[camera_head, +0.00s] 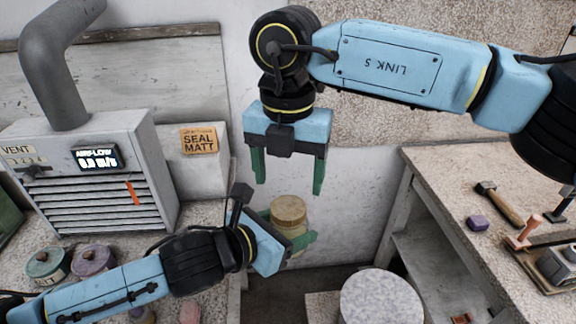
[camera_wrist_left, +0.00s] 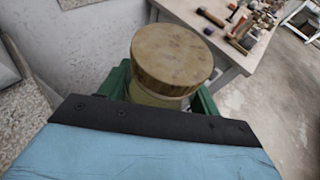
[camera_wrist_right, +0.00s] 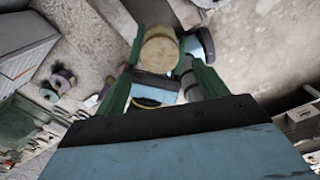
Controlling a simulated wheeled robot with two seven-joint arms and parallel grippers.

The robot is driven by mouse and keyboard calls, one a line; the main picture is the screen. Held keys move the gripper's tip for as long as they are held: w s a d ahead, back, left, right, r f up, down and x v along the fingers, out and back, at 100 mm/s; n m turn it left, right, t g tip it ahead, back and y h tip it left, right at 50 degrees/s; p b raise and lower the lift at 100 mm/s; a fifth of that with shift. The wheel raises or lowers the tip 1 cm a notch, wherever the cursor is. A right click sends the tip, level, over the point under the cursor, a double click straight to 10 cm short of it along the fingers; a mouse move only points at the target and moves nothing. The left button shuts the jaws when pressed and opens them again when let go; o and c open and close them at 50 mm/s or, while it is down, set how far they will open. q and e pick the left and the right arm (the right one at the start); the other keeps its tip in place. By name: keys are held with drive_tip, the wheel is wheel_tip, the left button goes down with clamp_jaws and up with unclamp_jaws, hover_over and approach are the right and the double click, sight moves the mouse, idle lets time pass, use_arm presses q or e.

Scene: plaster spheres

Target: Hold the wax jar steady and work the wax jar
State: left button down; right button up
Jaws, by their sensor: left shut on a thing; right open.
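The wax jar (camera_head: 288,213) has a round, wood-coloured lid and a pale body. My left gripper (camera_head: 290,240) is shut on the jar's body and holds it upright above the floor, between the two benches. In the left wrist view the lid (camera_wrist_left: 172,58) stands above the green fingers, with the pale body (camera_wrist_left: 155,97) partly hidden below it. My right gripper (camera_head: 288,178) is open and empty, pointing down above the jar and apart from it. In the right wrist view the lid (camera_wrist_right: 159,50) shows between the open fingers.
A grey vent unit (camera_head: 95,170) with a thick pipe stands on the left bench, near several lidded pots (camera_head: 92,258). The right bench (camera_head: 470,165) carries a hammer (camera_head: 500,204), a purple block (camera_head: 477,223) and other tools. A round pale top (camera_head: 381,297) stands low at the front.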

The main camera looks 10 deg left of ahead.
sight(288, 207)
wheel_tip(288, 207, down, 6)
drive_tip(key=shift+r, duration=0.1)
drive_tip(key=shift+c, duration=0.3)
drive_tip(key=c, duration=0.9)
drive_tip(key=shift+n, duration=1.6)
drive_tip(key=o, duration=1.1)
drive_tip(key=shift+c, duration=0.2)
drive_tip(key=shift+r, duration=0.1)
